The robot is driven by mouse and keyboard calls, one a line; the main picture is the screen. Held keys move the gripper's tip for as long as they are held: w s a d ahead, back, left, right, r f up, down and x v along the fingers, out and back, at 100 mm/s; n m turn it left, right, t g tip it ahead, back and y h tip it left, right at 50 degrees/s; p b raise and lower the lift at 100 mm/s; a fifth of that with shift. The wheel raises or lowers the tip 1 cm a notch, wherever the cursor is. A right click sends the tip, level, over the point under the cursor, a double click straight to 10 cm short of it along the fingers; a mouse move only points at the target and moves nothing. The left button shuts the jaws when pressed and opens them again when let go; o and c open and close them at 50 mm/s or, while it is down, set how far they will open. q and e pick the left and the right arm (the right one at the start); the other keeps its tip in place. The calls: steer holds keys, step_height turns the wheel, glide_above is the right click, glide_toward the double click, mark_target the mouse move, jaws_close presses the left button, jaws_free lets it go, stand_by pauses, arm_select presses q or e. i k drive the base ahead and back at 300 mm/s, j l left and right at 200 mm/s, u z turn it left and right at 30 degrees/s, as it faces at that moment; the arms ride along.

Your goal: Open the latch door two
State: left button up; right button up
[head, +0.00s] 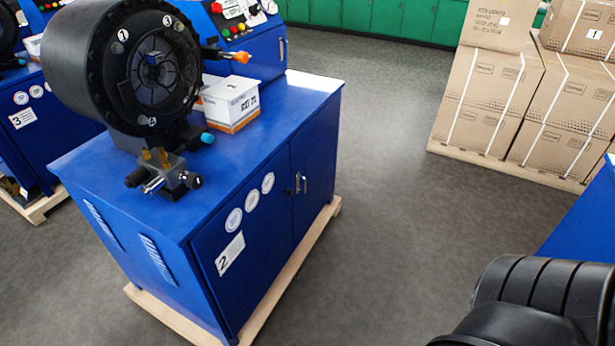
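The blue machine cabinet (140,242) marked with a "2" label (230,254) stands left of centre on a pale wooden pallet (285,285). Its front has two blue doors that look shut: a left door (262,235) with the label and round stickers, and a right door (318,165). Neither of my grippers shows in the head view.
A black round crimper head (125,65), a valve fitting (163,175) and a white box (231,102) sit on the cabinet. Stacked cartons (490,90) stand at the back right. A black ribbed object (545,300) fills the lower right corner. Grey floor (400,200) lies open right of the cabinet.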

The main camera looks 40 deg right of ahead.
mark_target(313, 149)
steer(key=i+l, duration=0.1)
steer(key=l, duration=0.25)
steer(key=i+l, duration=0.15)
steer(key=l, duration=0.2)
steer(key=i+l, duration=0.1)
steer(key=l, duration=0.3)
steer(key=i+l, duration=0.1)
steer(key=l, duration=0.25)
steer(key=i+l+u, duration=0.1)
steer(key=l, duration=0.25)
